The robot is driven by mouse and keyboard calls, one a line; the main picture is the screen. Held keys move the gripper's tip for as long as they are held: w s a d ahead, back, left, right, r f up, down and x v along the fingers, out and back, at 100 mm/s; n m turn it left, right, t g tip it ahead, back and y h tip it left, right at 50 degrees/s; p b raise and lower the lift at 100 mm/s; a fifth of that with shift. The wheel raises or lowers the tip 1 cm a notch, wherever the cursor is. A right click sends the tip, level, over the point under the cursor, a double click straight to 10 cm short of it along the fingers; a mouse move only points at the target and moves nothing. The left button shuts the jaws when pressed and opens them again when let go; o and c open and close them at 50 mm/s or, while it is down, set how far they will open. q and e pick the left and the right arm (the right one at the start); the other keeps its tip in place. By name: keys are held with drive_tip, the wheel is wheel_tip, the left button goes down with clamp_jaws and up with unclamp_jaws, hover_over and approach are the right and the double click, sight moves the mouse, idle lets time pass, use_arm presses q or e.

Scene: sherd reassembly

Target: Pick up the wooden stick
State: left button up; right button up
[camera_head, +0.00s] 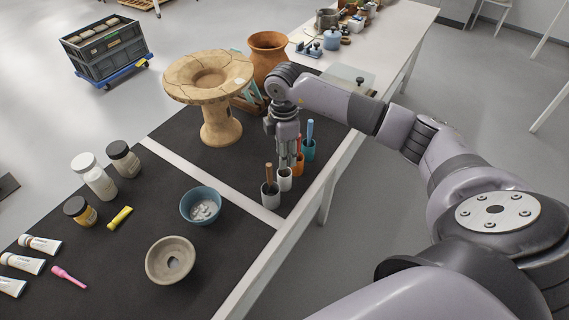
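A brown wooden stick (268,172) stands upright in a grey cup (270,195) near the right edge of the dark mat. My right gripper (287,162) points down just above and behind a white cup (285,180), to the right of the stick and apart from it. The fingers look close together, but whether they are open, shut or hold something is too small to tell. They may hide what stands in the white cup. My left gripper is not in view.
An orange cup (298,166) and a teal cup (308,151) with a blue stick (310,130) stand close behind. A blue bowl (201,206), a beige bowl (163,269) and a large pedestal vessel (221,125) are to the left. The table edge is close on the right.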

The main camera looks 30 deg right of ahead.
drive_tip(key=f, duration=0.2)
drive_tip(key=f+p, duration=0.1)
drive_tip(key=shift+w+d+f, duration=0.15)
drive_tip(key=shift+d+f, duration=0.05)
drive_tip(key=shift+f, duration=0.5)
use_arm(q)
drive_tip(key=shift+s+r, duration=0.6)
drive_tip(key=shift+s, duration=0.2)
use_arm(e)
clamp_jaws()
